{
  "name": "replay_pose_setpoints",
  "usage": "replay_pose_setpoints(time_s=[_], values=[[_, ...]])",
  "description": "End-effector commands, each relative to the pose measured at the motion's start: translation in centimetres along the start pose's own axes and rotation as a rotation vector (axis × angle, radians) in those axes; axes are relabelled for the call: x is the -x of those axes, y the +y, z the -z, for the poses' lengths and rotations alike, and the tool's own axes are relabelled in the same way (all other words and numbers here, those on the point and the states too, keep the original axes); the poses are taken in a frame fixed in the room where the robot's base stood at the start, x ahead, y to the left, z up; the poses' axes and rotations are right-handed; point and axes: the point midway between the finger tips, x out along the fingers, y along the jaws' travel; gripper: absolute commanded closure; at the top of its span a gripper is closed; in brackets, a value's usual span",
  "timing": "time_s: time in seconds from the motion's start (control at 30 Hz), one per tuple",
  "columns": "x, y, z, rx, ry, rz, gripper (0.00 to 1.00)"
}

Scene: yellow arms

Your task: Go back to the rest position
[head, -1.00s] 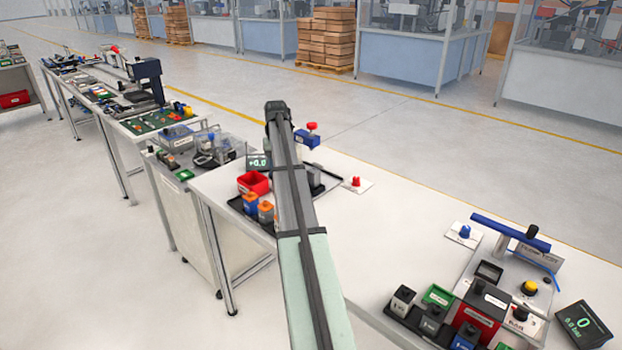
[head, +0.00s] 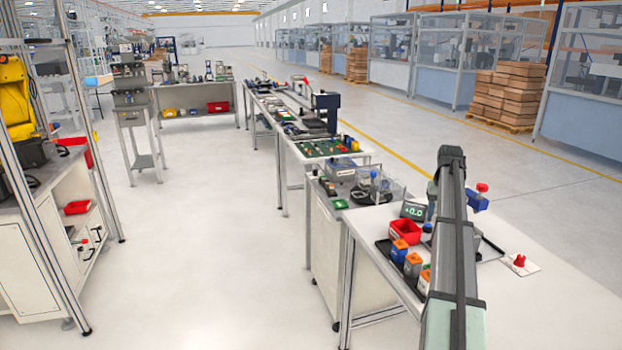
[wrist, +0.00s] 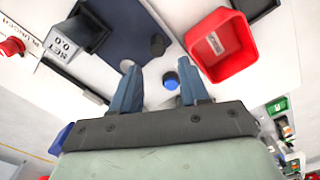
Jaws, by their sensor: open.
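In the wrist view my gripper (wrist: 161,82) has its two blue-grey fingers apart with nothing held between them. A small blue-topped round piece (wrist: 171,80) shows on the white bench beyond the gap between the fingertips. A red bin (wrist: 242,62) is to the right of the fingers. In the head view my arm (head: 452,250) reaches up over the near end of the white bench (head: 525,305); the fingers are hidden behind it or too small to make out.
A red knob on a white plate (head: 519,262) is right of my arm. A dark box (wrist: 82,33) is left in the wrist view. Open floor (head: 210,250) lies left.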

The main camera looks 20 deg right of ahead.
Motion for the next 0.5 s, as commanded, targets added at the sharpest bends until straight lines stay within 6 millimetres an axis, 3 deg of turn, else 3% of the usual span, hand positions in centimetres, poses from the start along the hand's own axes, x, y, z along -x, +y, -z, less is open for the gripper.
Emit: replay_pose_setpoints(time_s=[0.17, 0.27, 0.5], values=[[-0.2, -2.2, 0.3, 0.014, 0.010, -0.007, 0.55], [-0.6, -5.7, 0.8, 0.035, 0.026, -0.018, 0.55], [-1.7, -16.7, 1.3, 0.096, 0.087, -0.048, 0.55]])
